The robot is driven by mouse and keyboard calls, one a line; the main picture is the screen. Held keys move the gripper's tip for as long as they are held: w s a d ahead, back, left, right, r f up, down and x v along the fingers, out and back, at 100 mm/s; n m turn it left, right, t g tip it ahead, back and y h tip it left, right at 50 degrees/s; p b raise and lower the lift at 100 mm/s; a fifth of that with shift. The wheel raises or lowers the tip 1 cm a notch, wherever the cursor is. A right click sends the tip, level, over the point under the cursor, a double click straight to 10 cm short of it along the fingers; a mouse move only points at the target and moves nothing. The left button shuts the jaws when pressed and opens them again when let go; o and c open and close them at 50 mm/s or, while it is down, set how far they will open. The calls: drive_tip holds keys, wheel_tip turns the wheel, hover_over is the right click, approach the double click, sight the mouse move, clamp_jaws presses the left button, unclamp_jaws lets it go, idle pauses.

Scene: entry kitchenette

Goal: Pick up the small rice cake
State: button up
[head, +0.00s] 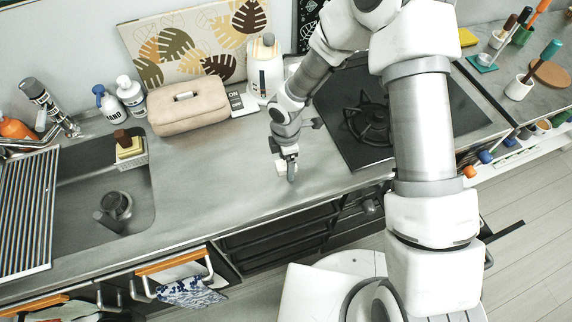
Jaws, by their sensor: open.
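My gripper (287,171) points down over the bare counter, near its front edge and to the left of the stove. Its jaws are open. A small pale patch shows at the left side of the fingers; I cannot tell whether it is a finger or the rice cake. No rice cake can be made out clearly anywhere else on the counter. The spot right under and between the fingers is too small to read.
A beige pouch (188,106), a white sign (242,104) and a white kettle-like appliance (265,70) stand along the back. The sink (85,200) lies left, the black stove (350,110) right. The metal counter (205,175) between is clear.

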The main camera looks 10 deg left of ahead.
clamp_jaws()
idle(0.3)
